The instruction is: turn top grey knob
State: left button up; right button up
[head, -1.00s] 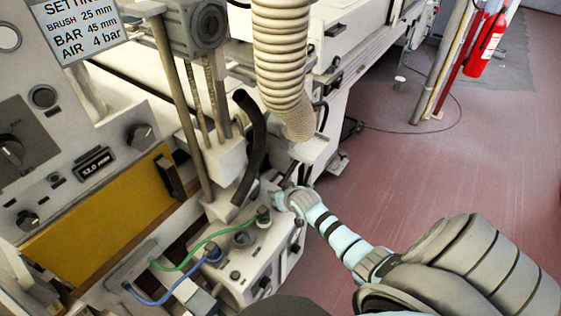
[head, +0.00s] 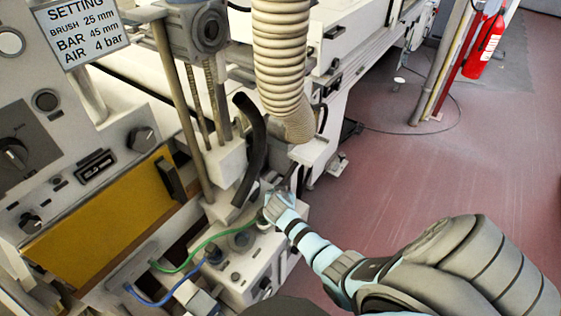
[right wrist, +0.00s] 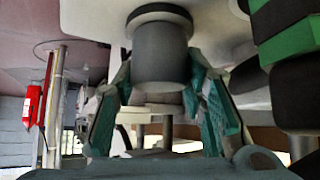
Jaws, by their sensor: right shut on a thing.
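My left gripper is not in view.
A green hose (head: 190,262) and a blue hose (head: 160,302) run to the box, left of the gripper. A black hose (head: 252,150) and a ribbed duct (head: 280,60) hang just above.

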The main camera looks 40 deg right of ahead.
jog(key=o, duration=1.2)
notch_tip(320, 180, up, 10)
